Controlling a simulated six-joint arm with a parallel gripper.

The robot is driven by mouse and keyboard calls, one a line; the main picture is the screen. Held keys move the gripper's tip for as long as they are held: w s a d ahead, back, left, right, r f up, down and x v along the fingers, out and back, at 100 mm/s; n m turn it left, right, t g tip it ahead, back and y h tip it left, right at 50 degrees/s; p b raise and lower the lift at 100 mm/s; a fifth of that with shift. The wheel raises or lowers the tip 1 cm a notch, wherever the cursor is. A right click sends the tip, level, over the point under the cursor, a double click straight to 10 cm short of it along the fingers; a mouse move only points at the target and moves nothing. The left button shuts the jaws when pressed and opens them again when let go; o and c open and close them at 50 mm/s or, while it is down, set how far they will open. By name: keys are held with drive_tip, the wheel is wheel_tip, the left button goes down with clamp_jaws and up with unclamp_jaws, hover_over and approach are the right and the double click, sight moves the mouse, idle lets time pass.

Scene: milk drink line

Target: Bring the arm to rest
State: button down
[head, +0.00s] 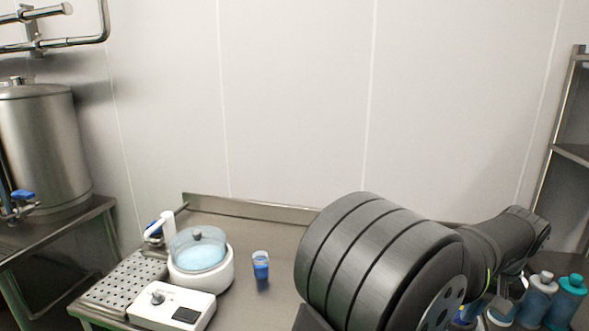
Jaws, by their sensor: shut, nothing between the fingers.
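My arm (385,262) fills the lower right of the head view, large and dark grey, and reaches toward the right. Its far end bends down near the bottles at the right. My gripper (507,288) shows only as a small part below that end, shut and empty. Its fingertips are hard to make out among the bottles.
Teal-capped (567,296) and white-capped (538,298) bottles stand close to my arm's end.

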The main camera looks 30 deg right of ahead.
drive_tip(key=f+t, duration=0.2)
drive_tip(key=f, duration=0.1)
drive_tip(key=s+f+m+t+h, duration=0.1)
drive_tip(key=f+t, duration=0.1)
drive_tip(key=f, duration=0.1)
drive_tip(key=f+t, duration=0.3)
drive_tip(key=shift+s+d+f+m+h, duration=0.1)
drive_tip(key=shift+s+f+m+h, duration=0.05)
drive_tip(key=shift+m+h, duration=0.25)
idle(1.4)
